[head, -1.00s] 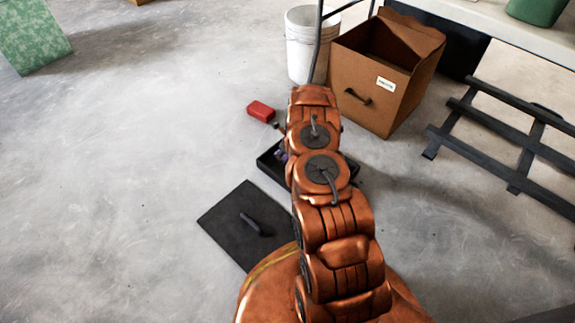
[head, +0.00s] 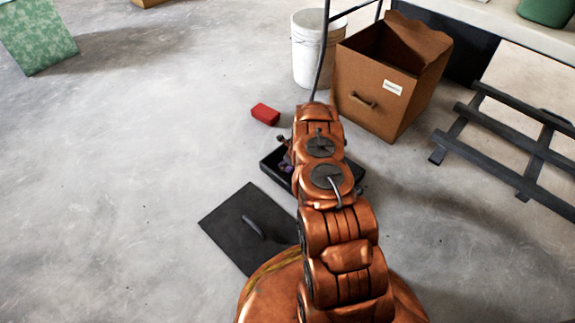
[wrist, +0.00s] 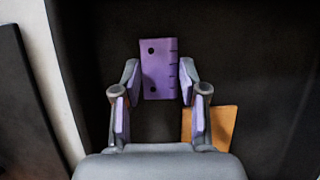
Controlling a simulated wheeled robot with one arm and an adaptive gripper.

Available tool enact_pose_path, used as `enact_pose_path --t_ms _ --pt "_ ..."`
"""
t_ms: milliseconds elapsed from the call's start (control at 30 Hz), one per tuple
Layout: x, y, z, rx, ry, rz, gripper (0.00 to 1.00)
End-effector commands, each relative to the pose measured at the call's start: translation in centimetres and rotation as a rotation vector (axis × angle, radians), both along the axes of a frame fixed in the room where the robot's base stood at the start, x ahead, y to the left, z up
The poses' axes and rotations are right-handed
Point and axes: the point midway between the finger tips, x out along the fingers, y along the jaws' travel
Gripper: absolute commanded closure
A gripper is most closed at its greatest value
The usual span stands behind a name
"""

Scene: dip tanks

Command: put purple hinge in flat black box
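The purple hinge (wrist: 158,68) is a flat plate with dark holes and notches along one edge. In the wrist view it sits between the fingertips of my gripper (wrist: 160,82), which look closed against its two sides. The flat black box (head: 268,164) is on the floor in the head view, partly covered by my arm. Its dark inside (wrist: 250,60) fills most of the wrist view behind the hinge. A small patch of purple (head: 286,167) shows at the box beside my arm. How high the hinge is above the box floor is unclear.
An orange piece (wrist: 222,128) lies in the box behind my right finger. A red block (head: 265,114) is on the floor beyond the box. A black panel with a handle (head: 232,222) lies nearer. A cardboard box (head: 375,95) and white bucket (head: 308,65) stand behind.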

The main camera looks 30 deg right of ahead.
Motion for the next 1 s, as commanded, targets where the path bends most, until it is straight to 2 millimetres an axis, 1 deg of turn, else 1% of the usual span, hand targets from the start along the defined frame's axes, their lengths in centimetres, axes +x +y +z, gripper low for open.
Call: enact_pose_path --t_ms 33,167,467,567,667,833,1000 --pt "0.0 0.0 0.0 0.000 0.000 0.000 0.50" --pt "0.0 0.0 0.0 0.000 0.000 0.000 0.36" --pt "0.0 0.0 0.0 0.001 0.000 0.000 0.36" --pt "0.0 0.0 0.4 0.001 0.000 0.000 0.36" --pt "-0.3 0.0 1.2 0.001 0.001 0.000 0.36" --pt "-1.0 -0.3 3.6 0.000 -0.002 -0.002 0.36" --pt "-2.1 -0.5 5.9 0.001 0.000 -0.002 0.36"
